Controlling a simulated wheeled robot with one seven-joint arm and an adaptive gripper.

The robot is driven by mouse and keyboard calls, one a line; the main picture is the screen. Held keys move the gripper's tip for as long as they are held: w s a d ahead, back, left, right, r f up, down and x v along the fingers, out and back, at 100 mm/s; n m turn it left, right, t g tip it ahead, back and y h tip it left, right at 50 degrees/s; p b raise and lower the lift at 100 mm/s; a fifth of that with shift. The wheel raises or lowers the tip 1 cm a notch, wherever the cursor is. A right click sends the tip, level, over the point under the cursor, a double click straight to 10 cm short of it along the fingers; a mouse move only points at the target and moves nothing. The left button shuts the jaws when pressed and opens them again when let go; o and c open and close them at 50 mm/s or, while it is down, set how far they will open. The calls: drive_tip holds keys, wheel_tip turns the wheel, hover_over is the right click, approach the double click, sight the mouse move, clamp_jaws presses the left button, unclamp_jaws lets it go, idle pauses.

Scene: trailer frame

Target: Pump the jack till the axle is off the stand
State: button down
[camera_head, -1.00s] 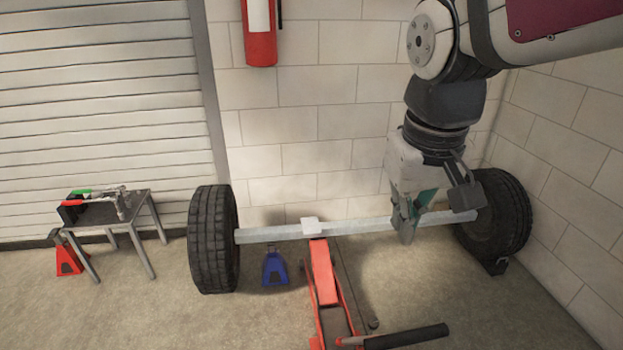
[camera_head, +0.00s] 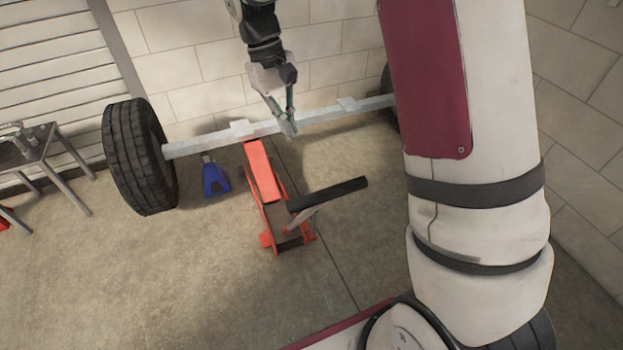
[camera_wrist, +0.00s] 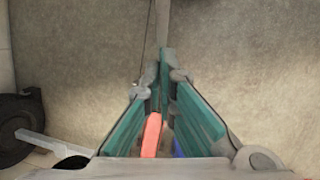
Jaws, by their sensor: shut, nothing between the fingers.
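The orange-red jack (camera_head: 263,172) stands on the floor, its front end under the grey axle (camera_head: 325,117). Its black-gripped handle (camera_head: 327,194) sticks out to the right, tilted upward. The blue stand (camera_head: 215,181) is on the floor under the axle near the left wheel; I cannot tell whether its top touches the axle. My gripper (camera_head: 288,129) is shut and empty, appearing in front of the axle just right of the jack's head, apart from the handle. The wrist view shows its teal fingers (camera_wrist: 165,62) closed at the tips, with part of the jack (camera_wrist: 152,134) seen between them.
The left tyre (camera_head: 138,155) is on the axle; the right one is mostly behind my arm. A small metal table (camera_head: 28,150) stands at the left by the shutter. A block wall is close behind the axle. The front floor is clear.

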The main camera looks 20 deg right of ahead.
drive_tip(key=shift+w+f, duration=0.2)
drive_tip(key=shift+f, duration=0.6)
drive_tip(key=shift+f, duration=0.1)
drive_tip(key=shift+s+d+f+b, duration=0.3)
drive_tip(key=shift+s+f, duration=0.75)
drive_tip(key=shift+f, duration=0.8)
drive_tip(key=shift+s+d+f+b, duration=0.1)
drive_tip(key=shift+s+d+f, duration=0.35)
drive_tip(key=shift+s+f, duration=1)
drive_tip(key=shift+s+d+f+b, duration=0.3)
drive_tip(key=shift+s+f, duration=0.35)
drive_tip(key=shift+f, duration=1.6)
drive_tip(key=shift+f, duration=0.1)
